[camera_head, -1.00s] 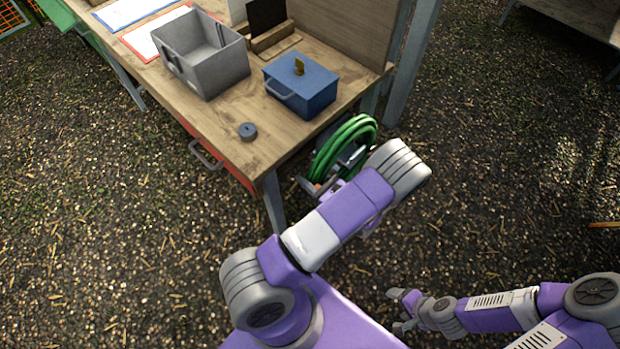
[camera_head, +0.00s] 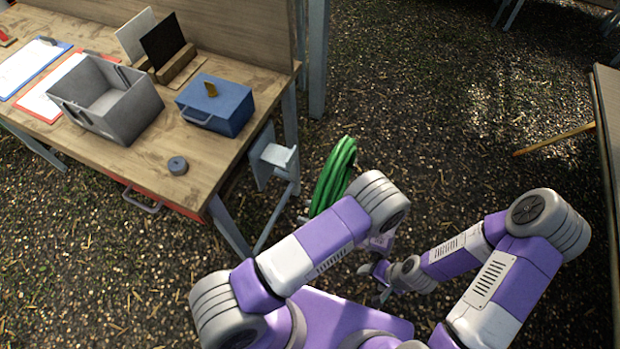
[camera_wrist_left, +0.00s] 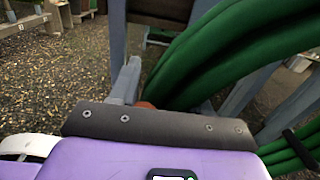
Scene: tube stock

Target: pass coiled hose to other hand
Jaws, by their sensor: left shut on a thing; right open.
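The coiled hose (camera_head: 334,178) is a green coil held up off the ground, right of the workbench and apart from it. Its thick strands fill the upper right of the left wrist view (camera_wrist_left: 225,50). My left gripper (camera_wrist_left: 200,98) is shut on the coil, with a grey finger showing left of the strands. In the head view my left arm hides most of that gripper and the lower coil. My right gripper (camera_head: 374,282) is open and empty, below and right of the coil, close to my left forearm.
A grey bracket (camera_head: 274,156) is on the bench's right end. The wooden workbench (camera_head: 140,165) carries a grey bin (camera_head: 120,115), a blue box (camera_head: 225,112) and a dark round piece (camera_head: 178,165). Another table (camera_head: 606,110) stands at the right edge. Open ground lies between.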

